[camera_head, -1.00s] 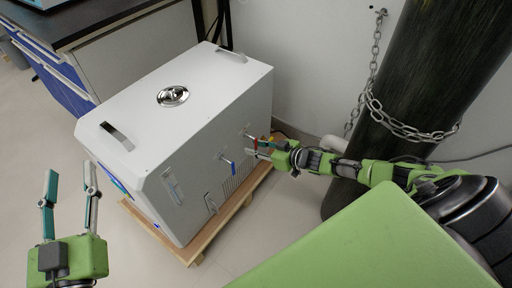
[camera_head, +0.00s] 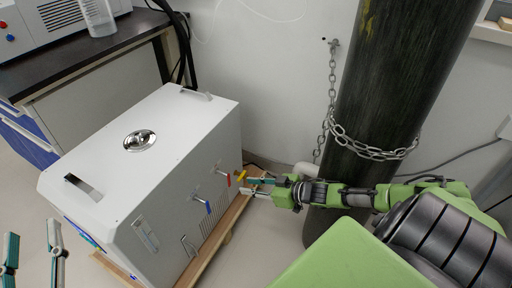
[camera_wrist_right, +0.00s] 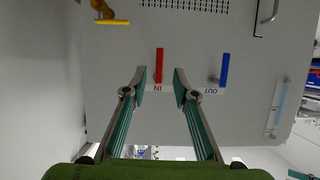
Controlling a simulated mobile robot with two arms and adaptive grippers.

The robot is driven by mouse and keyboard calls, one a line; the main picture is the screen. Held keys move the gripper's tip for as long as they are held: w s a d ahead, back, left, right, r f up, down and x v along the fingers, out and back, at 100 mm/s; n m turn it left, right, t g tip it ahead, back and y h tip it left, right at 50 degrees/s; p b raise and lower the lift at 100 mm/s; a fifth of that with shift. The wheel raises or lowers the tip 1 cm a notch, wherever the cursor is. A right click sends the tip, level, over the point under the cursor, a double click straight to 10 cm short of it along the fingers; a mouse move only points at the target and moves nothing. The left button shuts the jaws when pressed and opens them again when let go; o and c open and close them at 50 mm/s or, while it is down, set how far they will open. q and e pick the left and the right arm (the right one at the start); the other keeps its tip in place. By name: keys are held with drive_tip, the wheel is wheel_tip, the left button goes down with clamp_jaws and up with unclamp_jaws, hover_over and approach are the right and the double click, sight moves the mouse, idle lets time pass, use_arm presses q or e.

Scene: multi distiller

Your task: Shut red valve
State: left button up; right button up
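The red valve handle (camera_head: 229,179) is on the side of the white machine (camera_head: 165,190). In the right wrist view the red handle (camera_wrist_right: 159,65) stands lengthwise above the label "IN", just beyond and between the fingertips. My right gripper (camera_head: 246,186) is open and empty in front of the panel; its parted fingers also show in the right wrist view (camera_wrist_right: 161,80). No contact with the red handle is visible. My left gripper (camera_head: 34,238) is open and empty at the lower left, its palm out of frame.
A blue handle (camera_wrist_right: 224,68) at "OUT" and a yellow handle (camera_wrist_right: 112,21) flank the red one. A dark cylinder (camera_head: 375,110) with a chain (camera_head: 370,152) stands behind my right arm. The machine rests on a wooden pallet (camera_head: 215,238). A bench (camera_head: 90,50) is at upper left.

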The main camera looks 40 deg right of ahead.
drive_tip(key=shift+v, duration=1.05)
drive_tip(key=shift+a, duration=0.1)
